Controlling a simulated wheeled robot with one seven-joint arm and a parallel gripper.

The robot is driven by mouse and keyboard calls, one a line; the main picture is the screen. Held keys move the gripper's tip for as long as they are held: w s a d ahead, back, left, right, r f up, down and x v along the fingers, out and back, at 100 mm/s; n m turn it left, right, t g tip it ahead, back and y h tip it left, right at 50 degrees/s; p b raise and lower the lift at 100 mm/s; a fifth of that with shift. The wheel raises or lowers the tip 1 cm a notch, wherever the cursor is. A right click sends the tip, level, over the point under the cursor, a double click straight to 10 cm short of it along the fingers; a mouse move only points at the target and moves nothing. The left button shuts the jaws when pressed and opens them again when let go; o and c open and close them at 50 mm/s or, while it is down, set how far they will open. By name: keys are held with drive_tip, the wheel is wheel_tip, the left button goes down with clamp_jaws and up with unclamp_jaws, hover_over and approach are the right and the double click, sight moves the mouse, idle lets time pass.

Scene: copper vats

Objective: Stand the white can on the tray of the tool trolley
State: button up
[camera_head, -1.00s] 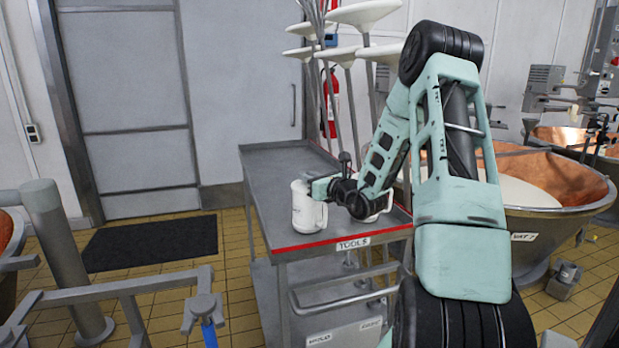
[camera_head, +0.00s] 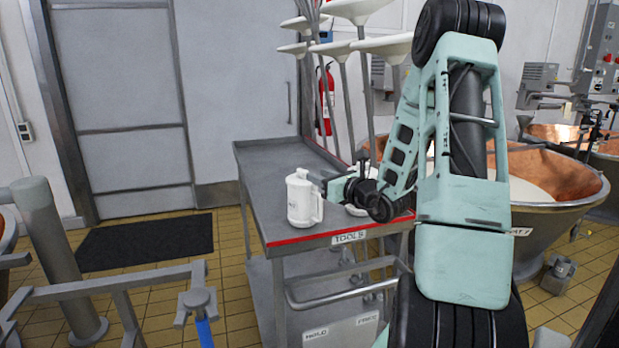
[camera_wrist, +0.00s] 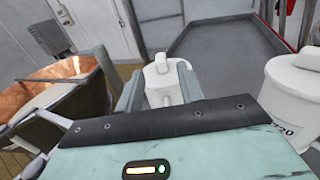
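The white can (camera_head: 299,203), with a handle on its right side, stands upright on the grey tray (camera_head: 270,165) of the tool trolley, near the red-striped front edge marked TOOLS. It also shows in the wrist view (camera_wrist: 163,82), beyond and between my fingertips. My gripper (camera_head: 330,186) is just to the right of the can. In the wrist view its two fingers (camera_wrist: 160,90) are spread apart, with the can's handle side facing them. The gripper appears clear of the can, though the fingertips are small in the head view.
A second white container (camera_wrist: 292,90) stands on the tray close beside my gripper, mostly hidden behind it in the head view. Long-handled white tools (camera_head: 345,48) rise behind the trolley. A copper vat (camera_head: 560,185) is at the right. The tray's back left is clear.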

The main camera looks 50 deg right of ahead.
drive_tip(key=s, duration=0.5)
drive_tip(key=w+a+n+g+y, duration=0.25)
drive_tip(key=a+n+y, duration=0.25)
drive_tip(key=a, duration=0.5)
drive_tip(key=w+a+n+g+y, duration=0.1)
drive_tip(key=w+a+n+y, duration=0.35)
drive_tip(key=a, duration=0.65)
drive_tip(key=s+a+f+n+g+y, duration=0.1)
drive_tip(key=s+a+n+g+y, duration=0.25)
drive_tip(key=a, duration=0.35)
drive_tip(key=s+a+f+n+g+y, duration=0.1)
drive_tip(key=s+a+n+g+y, duration=0.15)
drive_tip(key=a+n+g, duration=0.35)
drive_tip(key=s+a+f+n+g+h, duration=0.2)
drive_tip(key=s+a+n+h, duration=0.4)
drive_tip(key=s+n, duration=0.3)
drive_tip(key=s+a+f+n+g+h, duration=0.2)
drive_tip(key=s+a+n+h, duration=0.4)
drive_tip(key=n, duration=1.1)
drive_tip(key=s+a, duration=0.2)
drive_tip(key=s, duration=0.2)
drive_tip(key=shift+s+a+f+n+g+b, duration=0.15)
drive_tip(key=shift+a+n+g+b, duration=0.15)
drive_tip(key=shift+g+b, duration=0.1)
